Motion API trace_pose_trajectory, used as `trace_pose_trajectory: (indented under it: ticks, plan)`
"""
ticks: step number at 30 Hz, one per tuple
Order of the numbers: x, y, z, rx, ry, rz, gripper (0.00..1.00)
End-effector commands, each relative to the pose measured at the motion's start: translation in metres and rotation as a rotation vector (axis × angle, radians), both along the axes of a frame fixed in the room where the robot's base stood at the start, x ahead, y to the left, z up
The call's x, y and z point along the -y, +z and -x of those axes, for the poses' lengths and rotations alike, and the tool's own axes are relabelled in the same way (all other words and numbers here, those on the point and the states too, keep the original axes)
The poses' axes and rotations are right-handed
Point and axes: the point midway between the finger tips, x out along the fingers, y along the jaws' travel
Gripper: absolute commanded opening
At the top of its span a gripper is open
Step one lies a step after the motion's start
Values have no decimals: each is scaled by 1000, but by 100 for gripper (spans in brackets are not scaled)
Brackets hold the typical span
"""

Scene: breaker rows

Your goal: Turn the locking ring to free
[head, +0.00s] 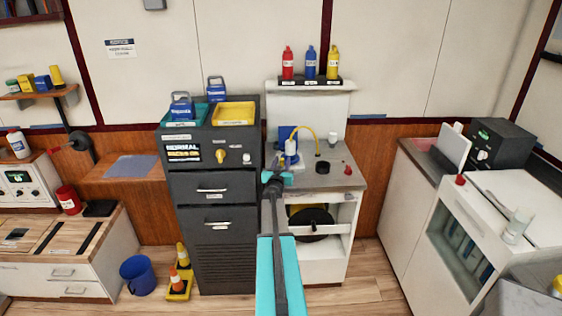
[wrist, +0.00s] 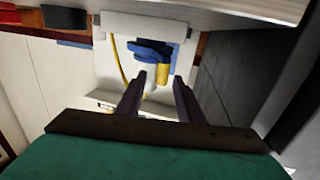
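A fitting with a white and blue body (head: 291,150) stands on the grey counter (head: 338,181) by a blue panel (head: 286,133) and a yellow hose (head: 311,134). In the wrist view a blue part (wrist: 152,50), a yellow cylinder (wrist: 163,73) and a pale stem (wrist: 150,75) show beyond my fingers. I cannot tell which part is the locking ring. My gripper (wrist: 156,90) is open, its two dark fingers apart, with the pale stem seen between the tips; contact is unclear. In the head view my gripper (head: 276,180) is at the counter's front left, in front of the fitting.
A dark cabinet (head: 214,256) with a yellow knob (head: 221,154) stands close on the left. Red (head: 288,63), blue (head: 311,63) and yellow bottles (head: 333,63) stand on the shelf above the counter. A black reel (head: 313,222) sits below it.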

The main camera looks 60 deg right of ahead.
Motion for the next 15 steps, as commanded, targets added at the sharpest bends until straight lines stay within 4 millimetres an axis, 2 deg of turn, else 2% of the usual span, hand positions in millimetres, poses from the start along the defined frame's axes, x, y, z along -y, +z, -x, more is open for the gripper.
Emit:
trace_pose_trajectory:
  ticks: [6, 15]
  plan:
    - [12, 0, -5, -1, 0, 0, 34]
    - [15, 0, -6, -1, 0, 0, 34]
